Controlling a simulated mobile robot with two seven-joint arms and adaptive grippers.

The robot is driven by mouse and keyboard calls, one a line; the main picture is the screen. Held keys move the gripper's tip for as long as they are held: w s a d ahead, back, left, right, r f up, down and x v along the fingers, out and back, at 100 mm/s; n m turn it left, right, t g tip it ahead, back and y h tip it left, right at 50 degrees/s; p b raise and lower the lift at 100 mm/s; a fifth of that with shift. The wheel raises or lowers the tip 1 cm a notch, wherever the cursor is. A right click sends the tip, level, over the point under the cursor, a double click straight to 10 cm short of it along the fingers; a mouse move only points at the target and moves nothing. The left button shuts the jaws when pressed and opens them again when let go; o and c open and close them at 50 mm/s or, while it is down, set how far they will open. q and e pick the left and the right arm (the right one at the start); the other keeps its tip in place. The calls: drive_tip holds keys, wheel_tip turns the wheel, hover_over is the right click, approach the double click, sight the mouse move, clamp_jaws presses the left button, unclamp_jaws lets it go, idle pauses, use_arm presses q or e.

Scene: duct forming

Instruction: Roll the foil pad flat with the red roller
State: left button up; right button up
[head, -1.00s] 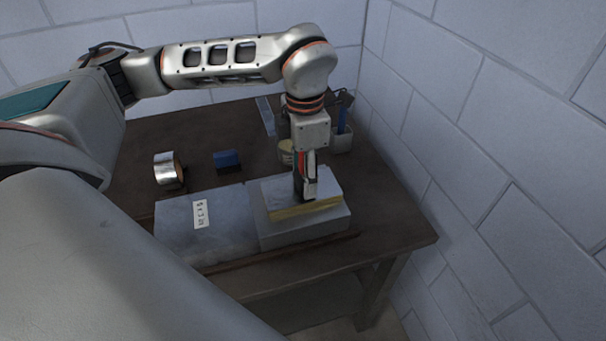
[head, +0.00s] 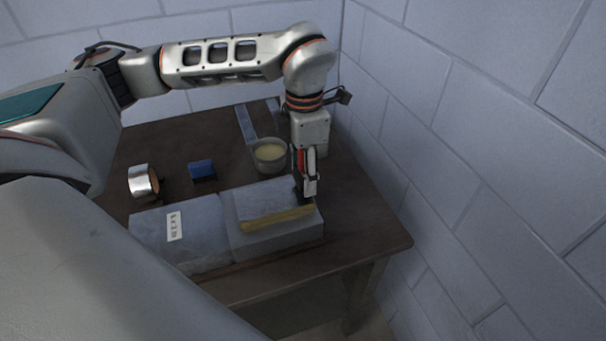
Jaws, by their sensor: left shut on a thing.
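The foil pad (head: 265,202) lies on a grey block at the front of the table. Its top is grey and its front edge is yellow. My left gripper (head: 305,188) points down at the right end of the pad and is shut on the red roller (head: 300,161). Only a strip of the roller's red part shows beside the fingers. Its dark lower end is low at the pad's right edge; I cannot tell whether it touches. My right gripper is out of view.
A grey slab with a white label (head: 174,226) lies left of the block (head: 275,238). Behind are a silver tape roll (head: 142,182), a blue block (head: 202,170), a bowl with pale contents (head: 270,155) and a flat grey strip (head: 245,123). A block wall (head: 470,150) stands at the right.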

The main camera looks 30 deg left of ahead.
sight(302, 153)
use_arm(q)
drive_tip(key=shift+s+a+r+p, duration=0.1)
drive_tip(key=shift+r+p, duration=0.15)
drive_tip(key=shift+r, duration=0.3)
drive_tip(key=shift+s+a+r+p, duration=0.1)
drive_tip(key=shift+r+p, duration=0.1)
drive_tip(key=shift+r, duration=0.35)
drive_tip(key=shift+w+d+r, duration=0.1)
drive_tip(key=shift+d+r, duration=0.05)
drive_tip(key=shift+r, duration=0.35)
drive_tip(key=shift+r+p, duration=0.35)
drive_tip(key=shift+r, duration=1.55)
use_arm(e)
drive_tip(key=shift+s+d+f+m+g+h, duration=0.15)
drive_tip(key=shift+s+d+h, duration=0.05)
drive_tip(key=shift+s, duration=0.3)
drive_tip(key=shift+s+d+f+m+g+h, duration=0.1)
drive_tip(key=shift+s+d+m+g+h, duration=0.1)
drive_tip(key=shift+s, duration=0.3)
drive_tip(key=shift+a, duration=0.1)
